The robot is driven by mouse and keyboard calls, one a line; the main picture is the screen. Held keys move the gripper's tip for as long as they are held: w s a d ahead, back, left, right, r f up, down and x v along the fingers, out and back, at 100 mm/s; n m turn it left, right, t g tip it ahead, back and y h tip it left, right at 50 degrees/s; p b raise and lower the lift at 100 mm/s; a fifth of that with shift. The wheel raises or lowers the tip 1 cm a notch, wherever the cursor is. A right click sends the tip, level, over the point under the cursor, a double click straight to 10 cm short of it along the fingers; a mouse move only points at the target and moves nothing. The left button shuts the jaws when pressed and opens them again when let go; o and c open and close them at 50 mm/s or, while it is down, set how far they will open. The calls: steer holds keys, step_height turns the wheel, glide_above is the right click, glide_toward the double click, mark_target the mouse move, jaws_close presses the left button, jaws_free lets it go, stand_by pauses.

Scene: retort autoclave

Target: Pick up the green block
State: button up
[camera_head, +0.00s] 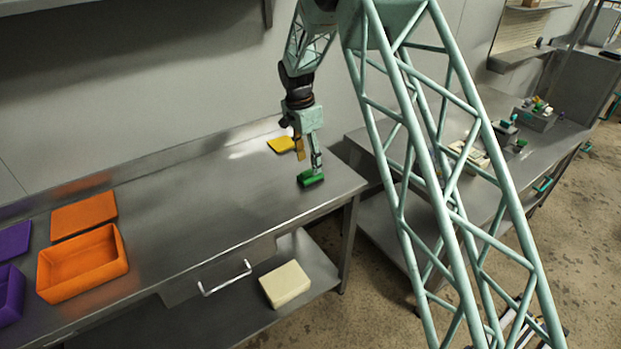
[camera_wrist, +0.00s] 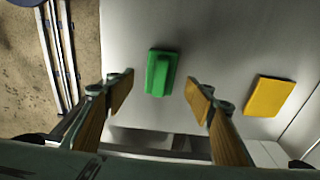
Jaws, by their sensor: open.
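The green block (camera_head: 310,178) lies on the steel table near its right end in the head view. In the wrist view the green block (camera_wrist: 159,74) shows between and a little beyond the two fingertips. It looks like a flat base with a narrower raised part. My gripper (camera_head: 307,164) is above the block, pointing down, with its wooden-looking fingers spread apart. In the wrist view my gripper (camera_wrist: 158,88) is open with nothing between the pads. One fingertip overlaps the block in the head view; I cannot tell whether it touches.
A flat yellow piece (camera_head: 281,144) lies behind the block, and it also shows in the wrist view (camera_wrist: 268,96). An orange bin (camera_head: 84,277) and an orange lid (camera_head: 84,214) are at the left. The table's middle (camera_head: 190,210) is clear. A wall stands behind.

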mark_target(310, 170)
steer(key=shift+f, duration=0.55)
steer(key=shift+w+d+f, duration=0.15)
steer(key=shift+d+f, duration=0.05)
steer(key=shift+f, duration=1.1)
steer(key=shift+w+d+f, duration=0.15)
steer(key=shift+f, duration=1.1)
steer(key=shift+c, duration=0.2)
steer(key=c, duration=0.9)
steer(key=shift+r, duration=0.2)
steer(key=shift+c, duration=0.2)
steer(key=shift+r, duration=1.6)
steer(key=s+d+r, duration=0.1)
steer(key=s+d, duration=0.2)
steer(key=s, duration=1.2)
steer(key=shift+s+d+r, duration=0.2)
steer(key=shift+s+d, duration=0.05)
steer(key=shift+d, duration=0.15)
